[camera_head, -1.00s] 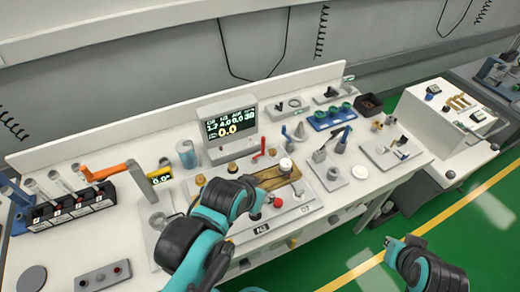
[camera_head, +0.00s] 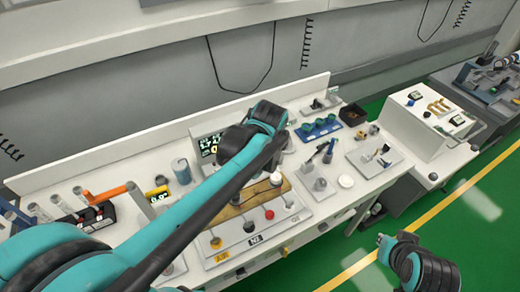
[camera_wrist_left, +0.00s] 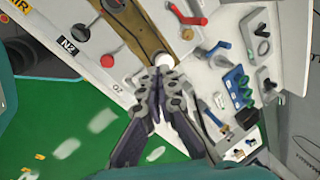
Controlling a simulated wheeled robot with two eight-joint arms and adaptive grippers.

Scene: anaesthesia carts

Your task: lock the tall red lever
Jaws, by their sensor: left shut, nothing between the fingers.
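A red lever (camera_wrist_left: 187,15) shows near the top of the left wrist view, beside the wooden strip (camera_wrist_left: 140,28). In the head view it is hidden behind my left arm. My left gripper (camera_wrist_left: 158,74) is shut and empty in the wrist view. Its fingertips are close to a white round knob (camera_wrist_left: 164,62), and the red lever lies farther up and to the right. I cannot tell whether the fingertips touch the knob. In the head view the left fingers are hidden by the arm. Part of my right arm shows at the lower right, but its finger opening is unclear.
A red ball knob (camera_head: 269,214) and a dark one stand on the front panel. A blue-handled lever (camera_head: 329,150), a blue tray with green knobs (camera_head: 320,130) and a black bin (camera_head: 352,114) are to the right. The monitor (camera_head: 208,145) is partly covered by my arm.

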